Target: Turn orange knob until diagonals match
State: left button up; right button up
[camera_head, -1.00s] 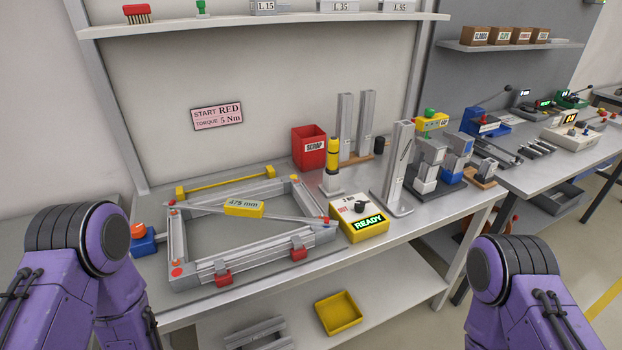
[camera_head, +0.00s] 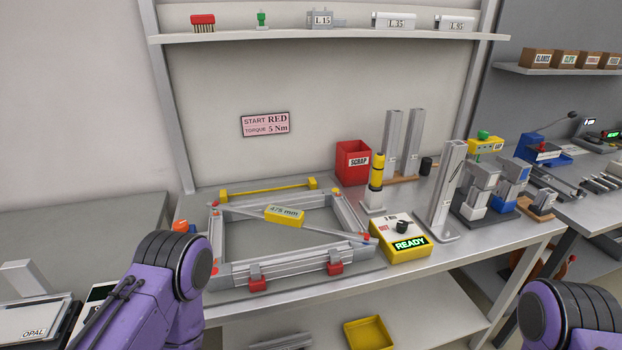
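The orange knob (camera_head: 180,225) sits at the left front of the bench; its blue base, in view earlier, is mostly hidden behind my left arm. To its right lies a rectangular aluminium frame (camera_head: 345,211) with red and orange marks at its corners. A thin bar (camera_head: 330,228) runs across it diagonally and carries a yellow gauge (camera_head: 285,215) reading what looks like 475 mm. Two red clamps hold the front rail. A yellow bar (camera_head: 268,188) lies behind the frame. Only purple links of my two arms show at the lower edge; neither gripper is in view.
A yellow box (camera_head: 400,249) showing READY stands right of the frame. Behind it are a yellow-black tool (camera_head: 376,172), a red SCRAP bin (camera_head: 353,163) and upright profiles (camera_head: 446,185). A side table (camera_head: 90,225) stands at left. A yellow tray (camera_head: 370,334) sits on the lower shelf.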

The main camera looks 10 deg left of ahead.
aim_at(181, 224)
jog(key=u, duration=1.25)
